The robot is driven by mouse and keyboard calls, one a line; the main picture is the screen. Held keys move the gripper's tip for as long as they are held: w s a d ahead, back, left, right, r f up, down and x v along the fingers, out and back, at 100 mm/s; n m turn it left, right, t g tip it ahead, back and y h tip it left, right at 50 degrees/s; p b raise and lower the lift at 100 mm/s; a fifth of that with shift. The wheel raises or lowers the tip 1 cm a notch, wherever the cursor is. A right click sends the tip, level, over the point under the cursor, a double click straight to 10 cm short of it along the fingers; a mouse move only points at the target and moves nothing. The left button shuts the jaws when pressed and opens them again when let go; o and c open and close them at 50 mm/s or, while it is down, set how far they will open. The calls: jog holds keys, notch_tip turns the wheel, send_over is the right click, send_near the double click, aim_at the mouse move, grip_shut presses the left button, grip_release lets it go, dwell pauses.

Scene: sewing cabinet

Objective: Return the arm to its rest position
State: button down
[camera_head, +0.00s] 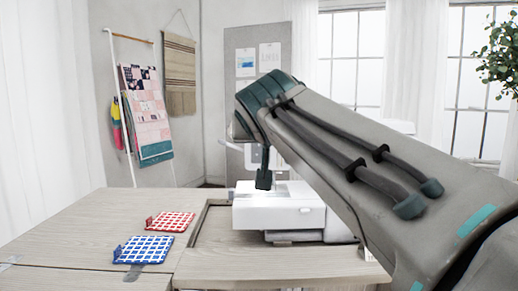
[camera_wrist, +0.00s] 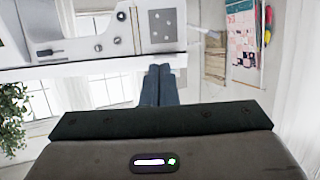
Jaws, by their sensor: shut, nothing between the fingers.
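My arm (camera_head: 350,150) reaches in from the right in the head view, raised and slanting across the picture. Its end is at the upper middle, with my gripper (camera_head: 264,181) pointing down in front of the white sewing machine (camera_head: 265,216). In the wrist view my gripper (camera_wrist: 160,70) has its two dark fingers together, with nothing between them. The sewing machine (camera_wrist: 85,68) fills the upper left there, close beyond the fingertips. I cannot tell whether the fingers touch it. Part of the machine is hidden behind my arm in the head view.
The wooden cabinet top (camera_head: 70,225) has a recess around the machine. A red checked pad (camera_head: 170,222) and a blue checked pad (camera_head: 143,250) lie left of it. A rack with quilts (camera_head: 148,110) stands behind. The left of the top is clear.

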jog(key=s+d+g+h+p, duration=0.1)
jog(key=s+d+g+p, duration=0.8)
jog(key=p, duration=1.4)
jog(key=s+d+g+y+p, duration=0.1)
jog(key=s+d+p, duration=0.3)
jog(key=s+p, duration=0.9)
jog(key=g+p, duration=0.1)
jog(key=p, duration=0.3)
jog(key=shift+d+f+g, duration=0.2)
jog(key=shift+g, duration=0.2)
